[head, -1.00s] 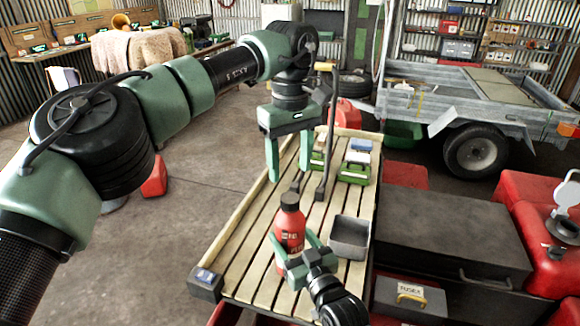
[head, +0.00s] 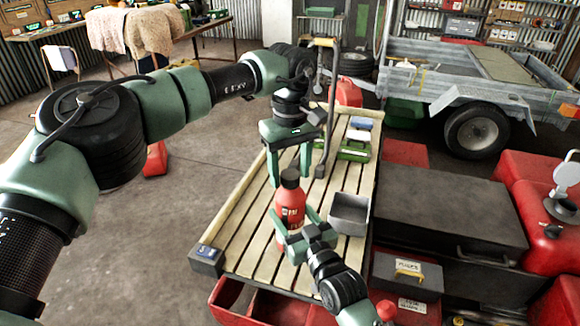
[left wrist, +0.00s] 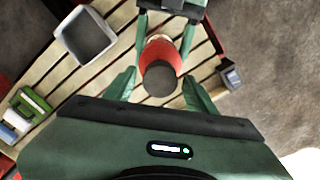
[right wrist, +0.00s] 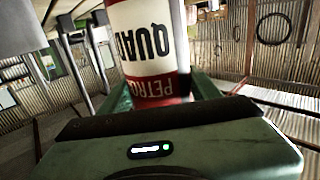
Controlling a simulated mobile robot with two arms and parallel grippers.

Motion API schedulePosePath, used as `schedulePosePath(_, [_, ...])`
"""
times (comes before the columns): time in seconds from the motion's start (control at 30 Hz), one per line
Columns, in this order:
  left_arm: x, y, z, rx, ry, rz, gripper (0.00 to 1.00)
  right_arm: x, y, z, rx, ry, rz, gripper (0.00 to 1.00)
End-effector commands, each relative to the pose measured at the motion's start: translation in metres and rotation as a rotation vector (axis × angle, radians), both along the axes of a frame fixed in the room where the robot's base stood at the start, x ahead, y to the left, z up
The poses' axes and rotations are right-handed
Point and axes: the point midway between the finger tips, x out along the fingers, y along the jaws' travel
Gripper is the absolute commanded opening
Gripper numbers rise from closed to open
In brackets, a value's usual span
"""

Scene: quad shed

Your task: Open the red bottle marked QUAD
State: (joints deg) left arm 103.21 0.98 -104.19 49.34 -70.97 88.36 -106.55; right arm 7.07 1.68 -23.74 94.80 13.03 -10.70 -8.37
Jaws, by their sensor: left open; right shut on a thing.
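The red bottle (head: 290,207) with a black cap (head: 290,177) stands upright on the slatted wooden bench (head: 236,232). In the right wrist view the bottle (right wrist: 143,45) shows the words QUAD and PETROL. My right gripper (head: 290,232) is shut around the bottle's lower body. My left gripper (head: 288,178) is open and points down, its fingers on either side of the cap. In the left wrist view the black cap (left wrist: 160,79) lies between the open fingertips, with a gap on each side. The cap is on the bottle.
A grey open tray (head: 349,213) stands right of the bottle. A dark chest (head: 440,215) stands to the right.

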Motion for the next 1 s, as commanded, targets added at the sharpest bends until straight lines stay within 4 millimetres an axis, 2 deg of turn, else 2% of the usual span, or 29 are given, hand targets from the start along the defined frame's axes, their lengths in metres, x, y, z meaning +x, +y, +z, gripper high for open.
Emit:
schedulePosePath(0.03, [0.0, 0.0001, 0.0, 0.0, 0.0, 0.0, 0.56, 0.0, 0.0, -0.0002, 0.0, 0.0, 0.0, 0.0])
schedulePosePath(0.23, [0.0, 0.0002, 0.0001, 0.0, 0.0, 0.001, 0.0, 0.0, 0.0, -0.0002, 0.0, 0.001, 0.0, 0.0])
schedulePosePath(0.43, [0.0, 0.0003, 0.0001, 0.0, 0.001, 0.04, 0.0, 0.0, 0.0, -0.0002, 0.0, 0.001, 0.0, 0.0])
schedulePosePath(0.53, [0.0, 0.0005, 0.0001, 0.001, 0.0, 0.181, 0.0, 0.0, 0.0, -0.0003, 0.0, 0.001, 0.0, 0.0])
schedulePosePath(1.0, [-0.0006, 0.0004, 0.001, 0.002, 0.0, 1.327, 0.0, 0.0, 0.0, -0.0003, 0.0, 0.001, 0.0, 0.0])
